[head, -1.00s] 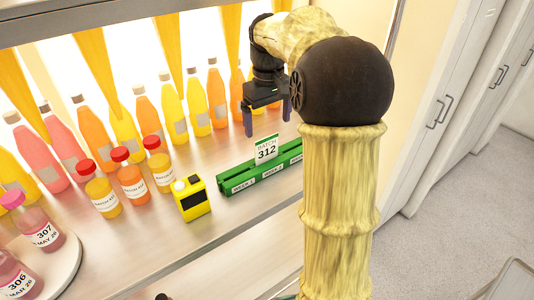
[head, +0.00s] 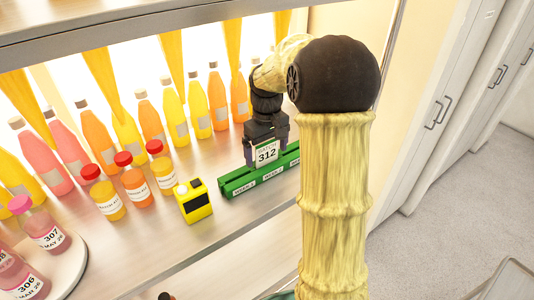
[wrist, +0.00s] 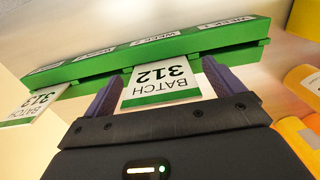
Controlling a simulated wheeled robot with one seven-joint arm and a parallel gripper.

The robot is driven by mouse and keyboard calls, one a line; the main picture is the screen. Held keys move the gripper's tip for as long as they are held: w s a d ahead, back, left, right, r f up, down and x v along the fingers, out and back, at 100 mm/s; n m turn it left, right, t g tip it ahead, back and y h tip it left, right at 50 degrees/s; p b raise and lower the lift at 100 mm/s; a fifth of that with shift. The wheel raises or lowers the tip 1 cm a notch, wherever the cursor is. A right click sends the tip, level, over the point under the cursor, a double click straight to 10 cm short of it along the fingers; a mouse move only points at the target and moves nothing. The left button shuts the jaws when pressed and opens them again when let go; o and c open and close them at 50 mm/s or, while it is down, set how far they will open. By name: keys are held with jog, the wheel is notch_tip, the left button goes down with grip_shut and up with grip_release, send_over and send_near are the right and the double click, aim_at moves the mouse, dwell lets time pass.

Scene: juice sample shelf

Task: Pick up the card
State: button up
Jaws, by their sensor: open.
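The card (head: 265,153) is white with a green edge and reads BATCH 312. It stands in the slotted green holder (head: 238,187) on the shelf, and in the wrist view the card (wrist: 163,80) appears upside down. My gripper (wrist: 161,70) is open, with one dark finger on each side of the card. Gaps show between the card and both fingers in the wrist view. In the head view my gripper (head: 266,146) is low behind the card. The holder (wrist: 220,37) carries WEEK labels.
A second card, BATCH 313 (wrist: 30,108), shows at the left of the wrist view. A yellow device (head: 194,202) stands left of the holder. Red-capped bottles (head: 132,181) and a row of juice bottles (head: 172,113) stand further left and behind. A round tray (head: 74,266) holds bottles.

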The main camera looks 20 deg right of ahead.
jog(key=shift+f, duration=0.9)
jog(key=c, duration=1)
